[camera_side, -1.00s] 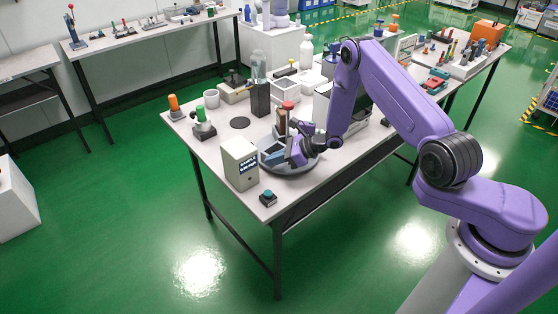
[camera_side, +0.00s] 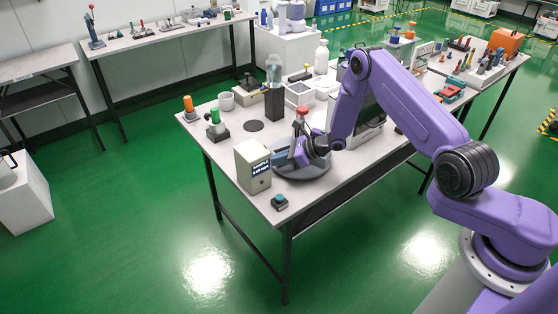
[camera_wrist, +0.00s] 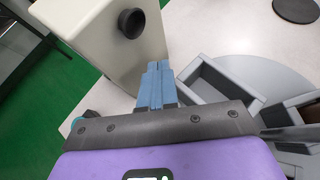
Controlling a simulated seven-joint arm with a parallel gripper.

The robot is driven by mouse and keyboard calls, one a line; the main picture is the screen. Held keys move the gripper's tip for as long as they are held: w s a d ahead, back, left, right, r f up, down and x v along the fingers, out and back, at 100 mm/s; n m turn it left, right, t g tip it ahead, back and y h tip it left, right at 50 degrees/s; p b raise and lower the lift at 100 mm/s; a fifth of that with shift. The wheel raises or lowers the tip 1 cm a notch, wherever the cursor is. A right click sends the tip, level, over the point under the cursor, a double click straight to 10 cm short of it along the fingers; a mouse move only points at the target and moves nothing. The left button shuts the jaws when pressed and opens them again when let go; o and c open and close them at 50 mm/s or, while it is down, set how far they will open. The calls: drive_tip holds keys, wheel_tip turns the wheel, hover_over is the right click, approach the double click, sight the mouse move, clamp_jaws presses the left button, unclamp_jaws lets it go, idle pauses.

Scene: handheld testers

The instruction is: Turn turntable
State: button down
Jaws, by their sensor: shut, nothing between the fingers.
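The turntable (camera_side: 304,175) is a grey round disc on the near part of the table, partly hidden behind my gripper and arm in the side view. In the wrist view its pale disc (camera_wrist: 287,72) lies at the right and carries grey open-topped compartments (camera_wrist: 218,90). My gripper (camera_side: 285,158) is over the turntable's left side, close to the beige box. In the wrist view its blue fingers (camera_wrist: 155,82) are together and empty, between the box and the nearest compartment. I cannot tell whether they touch the turntable.
The beige box with a display (camera_side: 253,167) stands just left of the turntable; a black round knob (camera_wrist: 132,22) shows on it. A teal button (camera_side: 280,202) is near the table's front corner. A dark block (camera_side: 275,104) and a red-topped part (camera_side: 302,111) stand behind my gripper.

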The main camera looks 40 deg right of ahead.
drive_tip(key=shift+w+m+t+h, duration=0.6)
drive_tip(key=shift+w+m+h, duration=0.3)
drive_tip(key=shift+w+m, duration=0.2)
idle(2.6)
drive_tip(key=shift+s, duration=0.1)
